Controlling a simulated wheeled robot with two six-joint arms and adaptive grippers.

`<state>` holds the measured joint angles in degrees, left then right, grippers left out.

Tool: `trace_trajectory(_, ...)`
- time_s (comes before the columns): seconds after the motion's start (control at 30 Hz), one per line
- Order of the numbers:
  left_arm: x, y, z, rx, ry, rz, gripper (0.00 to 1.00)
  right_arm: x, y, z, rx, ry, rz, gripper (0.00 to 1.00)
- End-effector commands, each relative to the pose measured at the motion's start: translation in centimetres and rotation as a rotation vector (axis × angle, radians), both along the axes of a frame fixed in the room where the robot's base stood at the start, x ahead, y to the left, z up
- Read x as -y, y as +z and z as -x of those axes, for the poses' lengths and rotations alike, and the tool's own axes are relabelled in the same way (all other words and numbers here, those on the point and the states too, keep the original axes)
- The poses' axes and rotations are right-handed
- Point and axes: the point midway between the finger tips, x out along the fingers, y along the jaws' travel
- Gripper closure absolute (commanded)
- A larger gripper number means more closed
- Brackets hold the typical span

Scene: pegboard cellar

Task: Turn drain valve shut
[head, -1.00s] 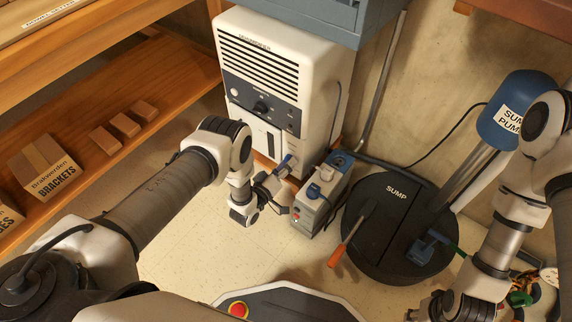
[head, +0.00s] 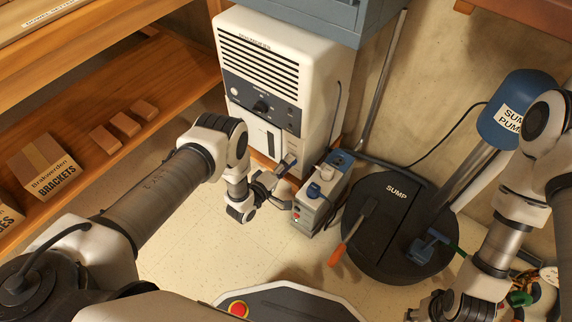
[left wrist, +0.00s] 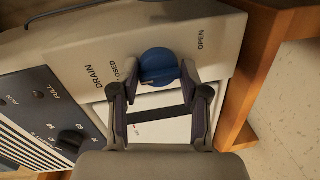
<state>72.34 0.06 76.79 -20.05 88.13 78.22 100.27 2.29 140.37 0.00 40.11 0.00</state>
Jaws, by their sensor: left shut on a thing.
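The drain valve is a blue knob (left wrist: 158,66) on the white dehumidifier-like machine (head: 310,85). In the left wrist view the word DRAIN is left of the knob, with CLOSED close to its left side and OPEN to its right. My left gripper (left wrist: 158,82) has its two fingers on either side of the knob and is shut on it. In the head view my left gripper (head: 280,172) is at the machine's lower front, and the knob is hidden or too small to tell. My right gripper (head: 432,306) is at the bottom right, its jaws unclear.
A small grey-and-blue box unit (head: 322,195) stands right beside my left gripper. A black sump lid (head: 385,245) with an orange-handled tool (head: 338,255) is farther right. Wooden shelves (head: 110,110) with boxes are on the left. Pale floor (head: 190,250) is clear in front.

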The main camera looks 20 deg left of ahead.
Motion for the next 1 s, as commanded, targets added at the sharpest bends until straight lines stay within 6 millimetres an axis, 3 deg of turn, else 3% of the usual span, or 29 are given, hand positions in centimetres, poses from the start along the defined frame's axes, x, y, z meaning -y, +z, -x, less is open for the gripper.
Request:
trace_trajectory(0.27, 0.2, 0.3, -0.2, 0.007, -0.003, 0.002, 0.90, 0.0, 0.0, 0.0, 0.000, 0.000, 0.000, 0.60)
trace_trajectory(0.3, 0.2, 0.3, -0.2, 0.007, -0.003, 0.002, 0.41, 0.0, 0.0, 0.0, 0.000, 0.000, 0.000, 0.60)
trace_trajectory(0.33, 0.2, 0.3, -0.2, 0.007, -0.002, 0.002, 0.31, 0.0, 0.0, 0.0, 0.000, 0.000, 0.000, 0.60)
trace_trajectory(0.73, -0.2, 0.1, 0.5, 0.002, 0.001, 0.000, 0.31, 0.0, 0.0, 0.0, 0.000, 0.000, 0.000, 0.60)
trace_trajectory(0.87, -1.0, 0.3, 2.7, -0.001, 0.000, 0.000, 0.31, 0.0, 0.0, 0.0, 0.000, 0.000, 0.000, 0.60)
trace_trajectory(1.0, -2.3, 0.7, 6.2, -0.002, 0.000, 0.000, 0.31, 0.0, 0.0, 0.0, 0.000, 0.000, 0.000, 0.60)
